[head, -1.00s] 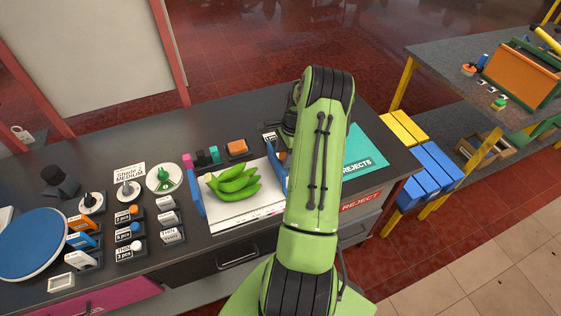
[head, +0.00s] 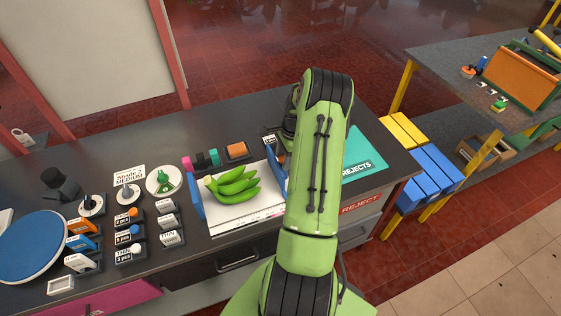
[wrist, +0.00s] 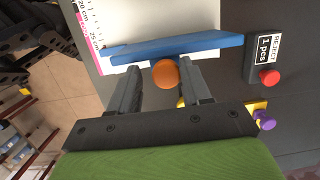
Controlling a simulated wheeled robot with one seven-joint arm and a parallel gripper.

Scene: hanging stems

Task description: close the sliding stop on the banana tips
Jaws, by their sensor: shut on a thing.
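A bunch of green bananas (head: 234,186) lies on the white measuring board (head: 247,217) in the head view, tips toward the right. The blue sliding stop (head: 275,180) stands at the board's right side, partly hidden by my arm, with a narrow white gap between it and the tips. In the wrist view the stop (wrist: 180,47) crosses the board near the 25 cm mark. My gripper (wrist: 163,72) is shut on the stop's round orange knob (wrist: 165,74). The bananas are not in the wrist view, and the arm hides my gripper in the head view.
A fixed-looking blue bar (head: 197,204) stands at the board's left. A reject button (wrist: 269,77) and a purple knob (wrist: 266,123) are close by my gripper. Labelled button blocks (head: 129,235) fill the left. A teal rejects mat (head: 364,160) lies right of my arm.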

